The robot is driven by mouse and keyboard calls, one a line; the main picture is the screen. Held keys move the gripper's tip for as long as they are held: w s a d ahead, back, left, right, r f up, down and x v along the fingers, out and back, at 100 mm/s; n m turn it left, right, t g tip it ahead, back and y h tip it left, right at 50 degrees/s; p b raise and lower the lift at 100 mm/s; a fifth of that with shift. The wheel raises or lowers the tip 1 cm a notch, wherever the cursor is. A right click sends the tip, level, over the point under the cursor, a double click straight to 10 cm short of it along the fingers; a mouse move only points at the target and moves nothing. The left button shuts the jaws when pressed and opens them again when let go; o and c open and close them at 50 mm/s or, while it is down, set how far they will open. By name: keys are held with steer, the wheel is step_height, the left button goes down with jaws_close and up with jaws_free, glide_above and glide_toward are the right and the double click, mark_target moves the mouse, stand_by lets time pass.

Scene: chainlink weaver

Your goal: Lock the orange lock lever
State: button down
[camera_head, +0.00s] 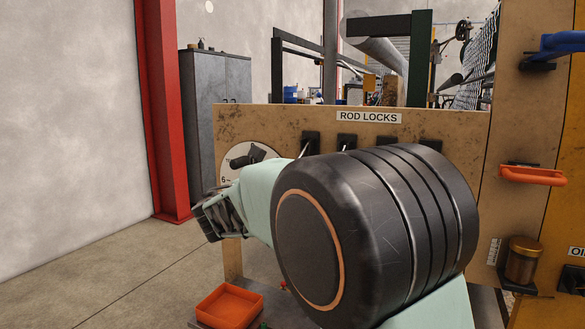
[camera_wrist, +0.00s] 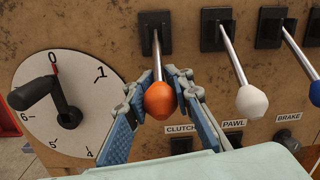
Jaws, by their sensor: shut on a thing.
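The orange lock lever (camera_wrist: 159,101) shows in the wrist view. It has a rounded orange knob on a metal rod that comes out of a black slotted mount and hangs down toward me. My gripper (camera_wrist: 160,84) has its blue-grey fingers on the left and right sides of the knob and is shut on it. In the head view, my large dark arm joint covers the lower part of the ROD LOCKS board (camera_head: 470,124), so the orange knob and my fingertips cannot be made out there.
A white-knobbed lever (camera_wrist: 252,101) and a blue-knobbed lever (camera_wrist: 315,92) stand to the right. A dial with a black handle (camera_wrist: 42,92) is close on the left. An orange tray (camera_head: 228,306) sits low. CLUTCH, PAWL and BRAKE labels line the board below the levers.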

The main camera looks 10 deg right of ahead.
steer(key=shift+w+d+f, duration=0.15)
steer(key=shift+w+f, duration=0.05)
steer(key=shift+f, duration=0.25)
steer(key=shift+w+r, duration=0.1)
steer(key=shift+r, duration=0.05)
stand_by(0.6)
steer(key=c, duration=1.7)
jaws_free()
steer(key=shift+o, duration=0.2)
steer(key=v, duration=1.2)
steer(key=shift+d, duration=0.1)
